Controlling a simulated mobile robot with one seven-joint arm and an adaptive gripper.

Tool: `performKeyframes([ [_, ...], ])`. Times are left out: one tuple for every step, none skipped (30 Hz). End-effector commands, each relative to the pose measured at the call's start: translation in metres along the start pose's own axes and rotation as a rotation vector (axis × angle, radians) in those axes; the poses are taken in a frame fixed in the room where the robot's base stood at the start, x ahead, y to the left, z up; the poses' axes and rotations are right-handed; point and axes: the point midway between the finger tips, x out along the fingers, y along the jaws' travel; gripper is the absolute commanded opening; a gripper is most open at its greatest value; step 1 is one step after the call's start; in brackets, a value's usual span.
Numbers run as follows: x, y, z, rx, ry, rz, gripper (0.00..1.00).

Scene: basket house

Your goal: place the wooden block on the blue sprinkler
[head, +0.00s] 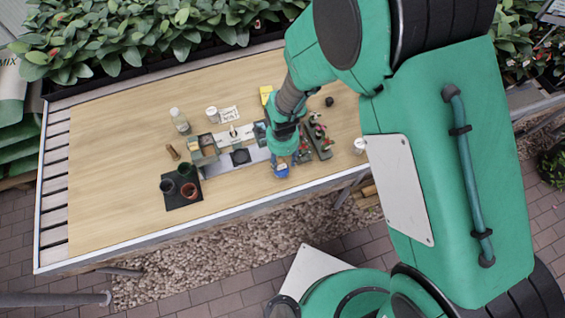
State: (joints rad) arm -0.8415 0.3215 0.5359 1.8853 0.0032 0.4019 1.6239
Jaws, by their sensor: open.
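My gripper (281,163) points down near the front edge of the wooden table, seen small and from above. A small blue thing (281,171), perhaps the blue sprinkler, lies right under the fingers; my wrist hides part of it. I cannot tell if the fingers touch it. The gripper is open; I see nothing held. A small brown wooden piece (173,152) lies on the table to the left. A tan block-like thing (208,141) sits in a greenish holder beside it. I cannot tell for sure which is the wooden block.
A black tray (181,204) with dark and terracotta pots stands at the left front. A bottle (179,120), white cups and a label card stand behind. Small plants in trays (317,138) are close on the gripper's right. The table's left part (110,180) is clear.

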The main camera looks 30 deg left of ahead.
Motion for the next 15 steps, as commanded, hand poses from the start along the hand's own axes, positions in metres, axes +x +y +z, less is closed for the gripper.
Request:
performKeyframes([
  [-0.011,-0.001,0.000,0.000,0.000,-0.003,0.48],
  [-0.016,-0.001,0.000,0.000,0.000,-0.002,0.48],
  [-0.022,-0.001,0.000,0.000,0.000,-0.003,0.48],
  [-0.027,-0.001,0.000,0.000,0.000,-0.003,0.48],
  [-0.032,-0.001,0.000,0.000,0.000,-0.002,0.48],
  [-0.038,-0.001,0.000,0.000,0.000,-0.002,0.48],
  [-0.042,-0.001,0.000,0.000,0.000,-0.002,0.48],
  [-0.046,-0.001,0.000,0.000,0.000,-0.003,0.48],
  [-0.051,0.000,0.000,0.000,0.000,-0.002,0.48],
  [-0.054,0.000,0.000,0.000,0.000,-0.001,0.48],
  [-0.057,0.000,0.000,0.000,0.000,0.000,0.48],
  [-0.060,0.000,0.000,0.000,0.000,-0.001,0.48],
  [-0.062,0.000,0.000,0.000,0.000,-0.001,0.48],
  [-0.064,0.000,0.000,0.000,0.000,-0.001,0.48],
  [-0.066,0.000,0.000,0.000,0.000,-0.001,0.48],
])
